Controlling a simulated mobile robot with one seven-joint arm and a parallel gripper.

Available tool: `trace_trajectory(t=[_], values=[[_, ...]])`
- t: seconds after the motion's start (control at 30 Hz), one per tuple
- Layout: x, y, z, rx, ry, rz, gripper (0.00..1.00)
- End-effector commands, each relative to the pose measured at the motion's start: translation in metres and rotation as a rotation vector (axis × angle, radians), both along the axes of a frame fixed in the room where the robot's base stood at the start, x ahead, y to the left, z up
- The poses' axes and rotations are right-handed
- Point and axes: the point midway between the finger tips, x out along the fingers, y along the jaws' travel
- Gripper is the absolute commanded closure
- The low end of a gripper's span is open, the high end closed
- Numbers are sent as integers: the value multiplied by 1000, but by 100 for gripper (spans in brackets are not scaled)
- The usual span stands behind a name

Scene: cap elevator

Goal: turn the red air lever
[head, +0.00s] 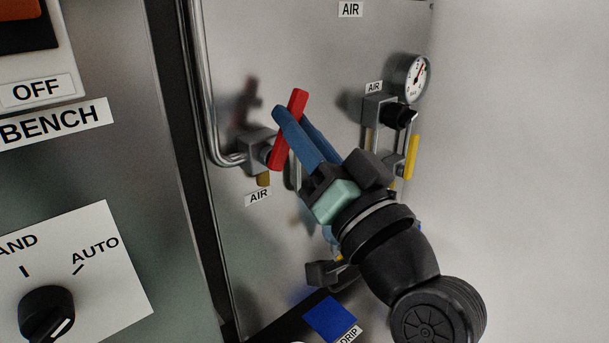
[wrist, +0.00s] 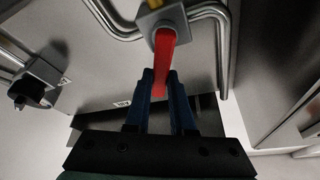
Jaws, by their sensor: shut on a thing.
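The red air lever (head: 292,128) sits on a grey valve block (head: 257,150) on the steel panel, above an AIR label. It stands tilted, its upper end leaning right in the head view. My gripper (head: 282,118) reaches in from the lower right, its blue fingers at the lever. In the wrist view the red lever (wrist: 163,58) runs down from the valve block (wrist: 163,17) to between the two blue fingertips (wrist: 160,78). The gripper is shut on the lever. The fingers hide part of the lever.
A bent steel pipe (head: 207,120) runs down to the valve's left side. To the right are a pressure gauge (head: 414,78), a black knob (head: 399,115) and a yellow lever (head: 411,157). A bench panel with a selector knob (head: 46,312) stands at left.

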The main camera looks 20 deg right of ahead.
Motion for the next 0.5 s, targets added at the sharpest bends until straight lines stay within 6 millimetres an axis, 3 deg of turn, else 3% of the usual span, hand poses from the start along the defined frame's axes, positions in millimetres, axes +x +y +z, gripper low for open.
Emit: trace_trajectory(t=[0.03, 0.5], values=[[-1, 2, -9, -43, -17, 1, 100], [-5, 15, -1, -362, -129, 2, 100]])
